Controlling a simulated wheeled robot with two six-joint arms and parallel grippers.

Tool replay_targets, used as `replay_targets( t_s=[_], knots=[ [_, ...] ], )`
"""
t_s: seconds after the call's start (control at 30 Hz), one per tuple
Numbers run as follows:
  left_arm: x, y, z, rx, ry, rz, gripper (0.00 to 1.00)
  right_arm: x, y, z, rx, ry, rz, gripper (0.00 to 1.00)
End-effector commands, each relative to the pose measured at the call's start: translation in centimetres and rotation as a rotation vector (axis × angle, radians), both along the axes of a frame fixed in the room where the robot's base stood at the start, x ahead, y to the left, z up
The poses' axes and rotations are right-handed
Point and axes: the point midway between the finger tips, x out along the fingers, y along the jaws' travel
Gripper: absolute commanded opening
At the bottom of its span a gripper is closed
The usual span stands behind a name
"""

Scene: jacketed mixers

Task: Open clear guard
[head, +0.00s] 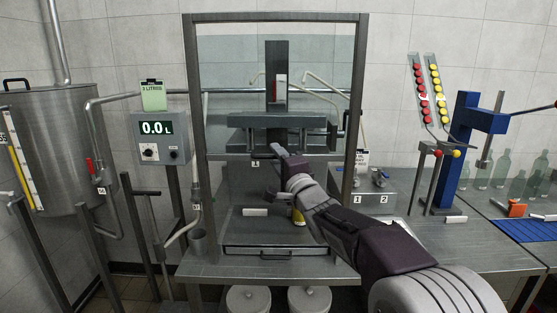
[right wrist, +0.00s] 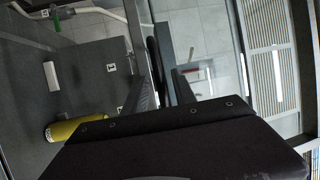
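The clear guard (head: 225,75) is a bluish transparent panel in a tall grey metal frame (head: 190,130) in the head view. A grey horizontal bar (head: 225,157) crosses the frame below the panel's tinted area. My right arm reaches in from the lower right. My right gripper (head: 278,152) is at the middle of this bar, in front of the press. I cannot tell whether it touches the bar. Its fingers are seen from behind, and the dark gripper body fills the lower right wrist view, so its opening is unclear. My left gripper is not in view.
A yellow cylinder (right wrist: 75,130) and a white block (right wrist: 52,76) are on the surface inside the frame. A steel tank (head: 70,150) and a 0.0 L display box (head: 160,135) stand left. A blue press (head: 470,140) and bottles (head: 500,170) stand right.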

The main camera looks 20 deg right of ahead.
Motion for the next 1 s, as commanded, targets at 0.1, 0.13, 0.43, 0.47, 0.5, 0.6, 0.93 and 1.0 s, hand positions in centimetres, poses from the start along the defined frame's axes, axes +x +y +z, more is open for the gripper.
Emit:
replay_targets(
  t_s=[0.1, 0.13, 0.43, 0.47, 0.5, 0.6, 0.93, 1.0],
  knots=[
    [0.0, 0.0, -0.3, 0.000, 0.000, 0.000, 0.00, -1.1, -0.2, -0.2, 0.000, -0.001, -0.001, 0.32],
    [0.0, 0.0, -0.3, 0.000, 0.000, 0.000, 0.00, -1.6, -0.2, -0.3, 0.000, -0.001, -0.001, 0.32],
    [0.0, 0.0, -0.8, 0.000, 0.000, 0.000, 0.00, -7.3, -0.9, -1.2, -0.002, -0.002, -0.001, 0.32],
    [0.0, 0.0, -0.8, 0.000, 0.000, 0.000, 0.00, -7.7, -1.0, -1.3, 0.000, -0.002, -0.002, 0.32],
    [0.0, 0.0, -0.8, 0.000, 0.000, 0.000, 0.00, -8.1, -1.0, -1.3, 0.001, -0.002, -0.002, 0.32],
    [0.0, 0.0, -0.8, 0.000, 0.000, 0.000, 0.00, -8.7, -1.1, -1.5, 0.000, -0.001, -0.001, 0.32],
    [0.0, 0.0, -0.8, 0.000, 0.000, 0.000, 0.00, -8.8, -1.1, -1.5, 0.000, -0.001, 0.000, 0.32],
    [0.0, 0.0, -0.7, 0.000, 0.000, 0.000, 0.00, -8.8, -1.0, -1.4, 0.000, -0.001, 0.001, 0.32]
  ],
)
